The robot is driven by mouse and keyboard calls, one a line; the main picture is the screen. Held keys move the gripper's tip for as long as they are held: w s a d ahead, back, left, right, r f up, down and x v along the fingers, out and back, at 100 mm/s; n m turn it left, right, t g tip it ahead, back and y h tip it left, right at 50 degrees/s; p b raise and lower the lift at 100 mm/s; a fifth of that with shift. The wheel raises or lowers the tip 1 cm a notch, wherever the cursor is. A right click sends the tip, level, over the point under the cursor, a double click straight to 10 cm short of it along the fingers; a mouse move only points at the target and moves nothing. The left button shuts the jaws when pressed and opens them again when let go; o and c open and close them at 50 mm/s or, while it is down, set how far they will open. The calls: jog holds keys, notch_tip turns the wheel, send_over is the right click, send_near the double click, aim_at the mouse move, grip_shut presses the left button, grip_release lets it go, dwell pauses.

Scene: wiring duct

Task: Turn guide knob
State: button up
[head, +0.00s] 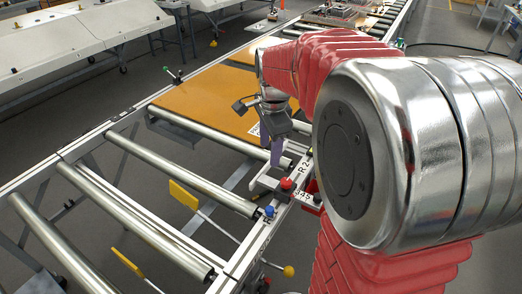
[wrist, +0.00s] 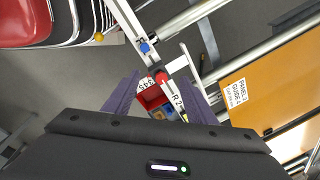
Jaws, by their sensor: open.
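Two small knobs sit on the near rail of the conveyor frame: a red knob (head: 286,184) and a blue knob (head: 269,211). I cannot tell which one is the guide knob. My gripper (head: 276,152) points down above the rail, just beyond the red knob. In the wrist view, the two purple fingers are apart, and my gripper (wrist: 160,68) is open. The red knob (wrist: 161,78) shows between the fingers, apart from them. The blue knob (wrist: 145,47) lies farther along the rail. No knob is held.
An orange panel (head: 205,103) labelled "PANEL 2 GUIDE 4" in the wrist view lies on the rollers. A red bin (wrist: 152,97) with coloured parts is beside the rail. A yellow ball-ended handle (head: 289,271) sticks out below. Yellow paddles (head: 184,195) stand between rollers.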

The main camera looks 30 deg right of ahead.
aim_at(287, 180)
jog(key=w+d+f+m+g, duration=0.1)
jog(key=w+d+f+m, duration=0.3)
jog(key=d+f+m, duration=0.3)
jog(key=d+m, duration=0.1)
jog(key=d, duration=0.1)
jog(key=shift+d+g+y, duration=0.3)
jog(key=shift+d, duration=0.05)
jog(key=shift+f, duration=0.1)
notch_tip(287, 180, down, 14)
jog(key=shift+r, duration=0.1)
dwell(0.4)
jog(key=shift+c, duration=0.4)
jog(key=c, duration=0.9)
jog(key=shift+w+d, duration=0.1)
jog(key=shift+d, duration=0.05)
jog(key=shift+c, duration=0.3)
jog(key=shift+r, duration=0.1)
